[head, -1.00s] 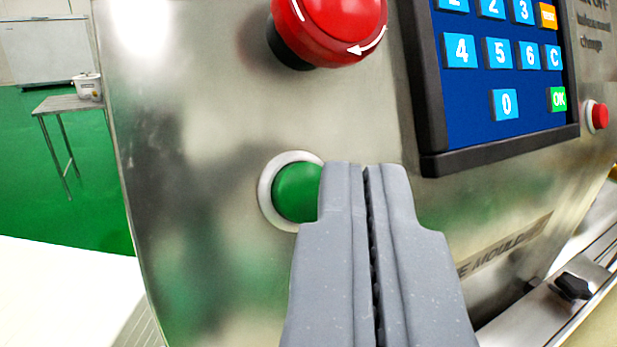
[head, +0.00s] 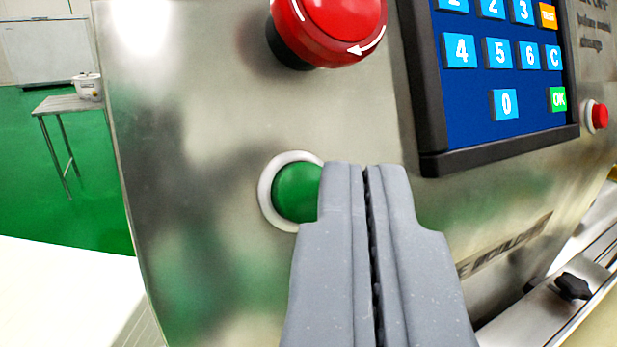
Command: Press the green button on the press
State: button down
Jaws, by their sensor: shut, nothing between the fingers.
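The green button (head: 294,191) sits in a pale round ring on the metal front of the press (head: 200,130). My gripper (head: 366,168) is shut and empty, its two grey fingers side by side. The fingertips are at the button's right side in the picture and cover its right edge and part of the ring. I cannot tell whether the fingers touch the button or are just in front of it.
A large red emergency knob (head: 330,28) sits above the green button. A blue keypad (head: 500,80) in a dark frame is at upper right, with a small red button (head: 598,116) beyond it. A black knob (head: 572,287) is at lower right. A small table (head: 62,105) stands far left.

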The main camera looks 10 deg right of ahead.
jog(key=shift+w, duration=0.15)
jog(key=shift+w+a+f+p, duration=0.15)
jog(key=shift+w+p, duration=0.15)
jog(key=shift+p, duration=0.25)
